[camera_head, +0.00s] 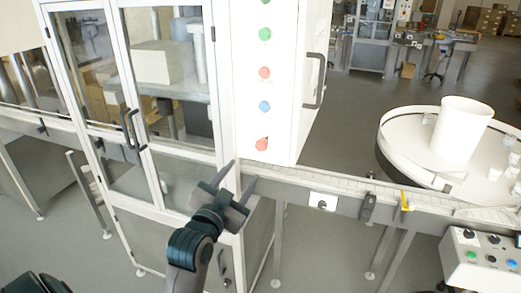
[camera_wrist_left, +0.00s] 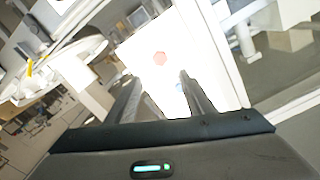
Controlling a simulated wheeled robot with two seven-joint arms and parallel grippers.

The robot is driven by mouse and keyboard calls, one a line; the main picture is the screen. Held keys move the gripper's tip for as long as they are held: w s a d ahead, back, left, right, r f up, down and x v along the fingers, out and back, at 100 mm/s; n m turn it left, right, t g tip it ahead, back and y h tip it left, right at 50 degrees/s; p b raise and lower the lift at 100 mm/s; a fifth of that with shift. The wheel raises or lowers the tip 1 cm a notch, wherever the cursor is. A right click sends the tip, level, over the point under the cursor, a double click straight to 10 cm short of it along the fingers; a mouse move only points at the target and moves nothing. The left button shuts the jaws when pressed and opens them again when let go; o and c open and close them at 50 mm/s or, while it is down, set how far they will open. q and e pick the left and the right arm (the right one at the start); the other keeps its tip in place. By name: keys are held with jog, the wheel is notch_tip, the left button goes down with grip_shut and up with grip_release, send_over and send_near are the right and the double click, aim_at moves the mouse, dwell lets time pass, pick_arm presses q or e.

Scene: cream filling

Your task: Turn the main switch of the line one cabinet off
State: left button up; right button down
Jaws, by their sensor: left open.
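The white cabinet (camera_head: 273,55) carries a column of round controls on its front. The lowest is a red knob (camera_head: 262,143), which looks like the main switch; its turn position is too small to tell. The red knob also shows in the left wrist view (camera_wrist_left: 160,58), just beyond the fingertips. My left gripper (camera_head: 239,174) is open and empty, below and slightly left of the red knob and apart from it. In the left wrist view its two fingers (camera_wrist_left: 160,80) point toward the cabinet front. My right gripper is not in view.
Above the knob are a blue button (camera_head: 264,106), a red button (camera_head: 264,72) and a green button (camera_head: 265,34). A glass-doored enclosure (camera_head: 212,140) stands left. A conveyor (camera_head: 330,185) runs right, below the cabinet, toward a round table (camera_head: 395,120) with a white tub (camera_head: 460,128).

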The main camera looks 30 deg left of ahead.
aim_at(260, 146)
pick_arm(q)
jog(key=p+x, duration=0.5)
jog(key=x, duration=0.8)
jog(key=shift+w+r, duration=0.15)
jog(key=shift+w, duration=0.2)
jog(key=shift+x, duration=0.8)
jog(key=shift+c, duration=0.2)
jog(key=c, duration=1)
